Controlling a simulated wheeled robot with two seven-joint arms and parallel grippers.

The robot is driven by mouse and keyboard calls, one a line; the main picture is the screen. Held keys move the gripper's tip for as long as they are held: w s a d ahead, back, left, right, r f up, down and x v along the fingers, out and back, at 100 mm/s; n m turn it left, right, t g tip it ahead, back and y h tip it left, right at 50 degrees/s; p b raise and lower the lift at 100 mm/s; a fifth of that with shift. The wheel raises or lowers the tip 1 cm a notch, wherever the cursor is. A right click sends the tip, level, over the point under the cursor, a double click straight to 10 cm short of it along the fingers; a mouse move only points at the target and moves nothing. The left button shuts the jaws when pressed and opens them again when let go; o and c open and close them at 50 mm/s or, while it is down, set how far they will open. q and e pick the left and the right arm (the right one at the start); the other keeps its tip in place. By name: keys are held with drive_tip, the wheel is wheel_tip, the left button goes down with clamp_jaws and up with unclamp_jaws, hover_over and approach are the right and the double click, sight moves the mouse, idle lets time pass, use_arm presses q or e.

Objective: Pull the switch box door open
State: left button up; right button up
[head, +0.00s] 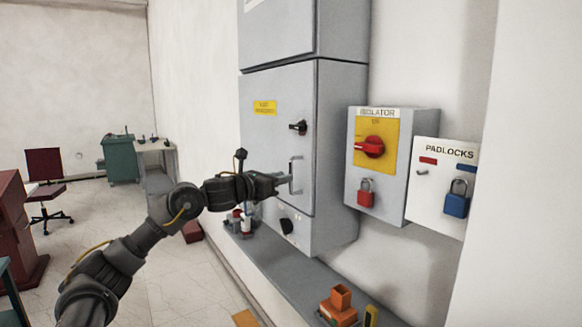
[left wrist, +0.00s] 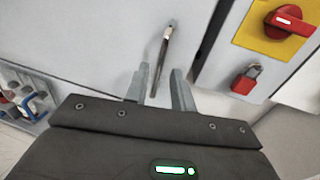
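The grey switch box door (head: 277,130) stands on the wall cabinet and looks shut, its right edge flush with the box. It has a yellow label, a black knob (head: 298,128) and a vertical metal bar handle (head: 297,176) near its right edge. My left gripper (head: 284,179) reaches in from the left at the handle. In the left wrist view the handle (left wrist: 163,55) stands between the two separated fingers (left wrist: 160,88), with gaps visible on both sides. My right gripper is not in view.
Right of the box are an isolator panel (head: 422,150) with a red switch and red padlock, and a padlocks board (head: 437,205) with a blue padlock. A grey ledge (head: 315,280) below holds small items. Open floor (head: 110,235) lies left.

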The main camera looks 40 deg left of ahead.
sight(291, 190)
use_arm(q)
drive_tip(key=w+p, duration=0.1)
drive_tip(key=w, duration=0.2)
drive_tip(key=shift+w+d+r, duration=0.1)
drive_tip(key=shift+w+d, duration=0.05)
drive_tip(key=shift+w, duration=0.55)
clamp_jaws()
